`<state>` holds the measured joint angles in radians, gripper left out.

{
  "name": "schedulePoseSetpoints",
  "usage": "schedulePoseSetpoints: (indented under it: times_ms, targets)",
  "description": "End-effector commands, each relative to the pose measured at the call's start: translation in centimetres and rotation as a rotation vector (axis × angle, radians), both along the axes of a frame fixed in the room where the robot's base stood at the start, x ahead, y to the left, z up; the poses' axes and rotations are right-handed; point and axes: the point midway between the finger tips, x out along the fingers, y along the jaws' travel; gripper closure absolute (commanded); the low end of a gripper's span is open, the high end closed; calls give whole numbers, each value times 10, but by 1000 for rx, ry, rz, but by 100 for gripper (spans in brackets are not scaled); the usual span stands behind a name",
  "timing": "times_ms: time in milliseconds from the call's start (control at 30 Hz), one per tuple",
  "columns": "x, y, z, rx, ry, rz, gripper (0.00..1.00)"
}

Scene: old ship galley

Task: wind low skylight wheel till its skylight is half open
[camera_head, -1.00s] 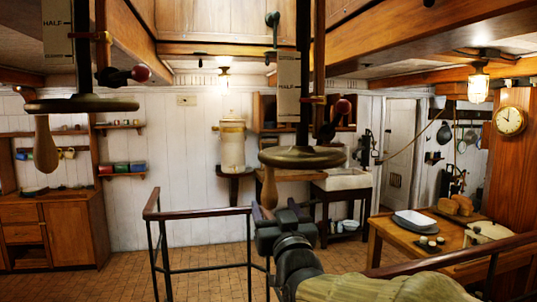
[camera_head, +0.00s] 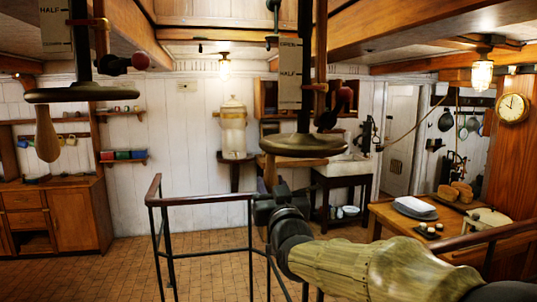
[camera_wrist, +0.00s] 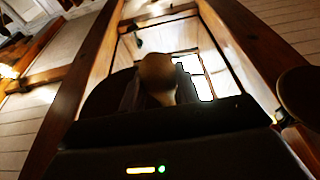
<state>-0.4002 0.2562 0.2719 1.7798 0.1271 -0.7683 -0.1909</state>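Two skylight wheels hang on dark vertical shafts. The lower-hanging wheel in the picture (camera_head: 305,146) is right of centre, its wooden handle (camera_head: 270,171) pointing down at the wheel's left. Its scale plate (camera_head: 290,92) reads OPEN and HALF; a brass pointer (camera_head: 319,87) stands a little below the word HALF. The other wheel (camera_head: 80,96), upper left, has its own handle (camera_head: 46,135). My gripper (camera_head: 272,206) is at the lower end of the right wheel's handle. The wrist view shows a rounded handle end (camera_wrist: 158,72) just beyond the dark gripper body. Whether the fingers close on it is hidden.
A railing (camera_head: 205,200) stands below the wheels. A wooden table (camera_head: 395,222) with a tray (camera_head: 415,208) and bread is at right. A cabinet (camera_head: 55,215) stands at left. Tiled floor lies open between. Ceiling beams are close above.

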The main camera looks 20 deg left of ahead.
Motion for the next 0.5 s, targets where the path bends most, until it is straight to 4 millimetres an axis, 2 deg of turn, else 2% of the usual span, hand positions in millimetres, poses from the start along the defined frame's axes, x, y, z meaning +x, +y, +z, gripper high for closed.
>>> schedulePoseSetpoints:
  times_ms: [500]
  targets:
    - [-2,-4,-1,1,-2,-1,91]
